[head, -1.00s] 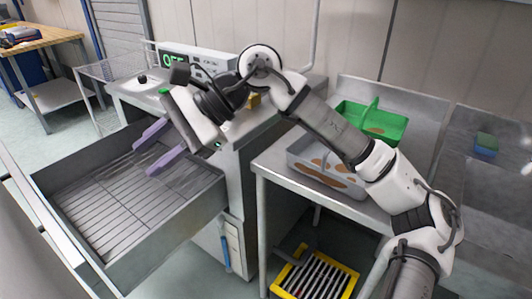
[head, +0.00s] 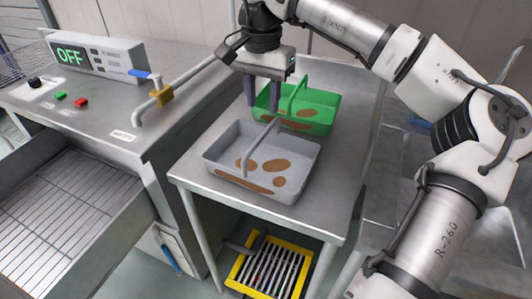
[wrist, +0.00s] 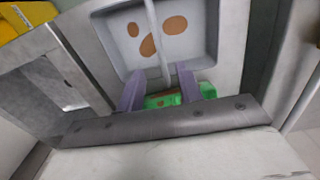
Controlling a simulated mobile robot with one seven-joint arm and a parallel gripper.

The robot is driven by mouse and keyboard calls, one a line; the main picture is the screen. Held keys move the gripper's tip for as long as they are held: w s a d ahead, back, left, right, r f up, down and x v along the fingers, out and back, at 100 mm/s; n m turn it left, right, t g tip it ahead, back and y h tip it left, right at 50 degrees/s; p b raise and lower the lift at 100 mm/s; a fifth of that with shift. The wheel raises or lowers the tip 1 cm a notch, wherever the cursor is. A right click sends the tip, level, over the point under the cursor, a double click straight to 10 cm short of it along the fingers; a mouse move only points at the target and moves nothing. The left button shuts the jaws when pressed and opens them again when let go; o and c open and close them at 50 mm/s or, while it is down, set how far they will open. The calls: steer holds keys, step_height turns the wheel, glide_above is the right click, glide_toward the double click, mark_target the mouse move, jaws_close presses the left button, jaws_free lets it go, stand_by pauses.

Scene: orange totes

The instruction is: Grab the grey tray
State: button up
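The grey tray (head: 300,158) with brown stains and an upright grey handle (head: 262,147) across its middle sits on a steel table. My gripper (head: 262,108) points down above the tray's back edge, between it and the green tray (head: 325,112) behind. Its two purple fingers are apart and nothing is held. In the wrist view, the grey tray (wrist: 193,40) lies beyond the fingertips (wrist: 158,75), with its handle (wrist: 153,35) roughly in line with the gap. A bit of green tray (wrist: 165,100) shows between the fingers. Whether the fingers touch anything is unclear.
A steel counter (head: 105,110) with an OFF display (head: 70,57) and a pipe with a blue-handled valve (head: 157,90) stands left. An open wire-bottomed drawer (head: 60,200) is below. A yellow-framed rack (head: 268,267) lies under the steel table (head: 330,205).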

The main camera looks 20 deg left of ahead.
mark_target(263, 135)
step_height(263, 135, down, 7)
steer(key=shift+s+r, duration=0.15)
steer(key=shift+r, duration=0.05)
steer(key=shift+f+p, duration=0.9)
steer(key=shift+f, duration=1.75)
jaws_close()
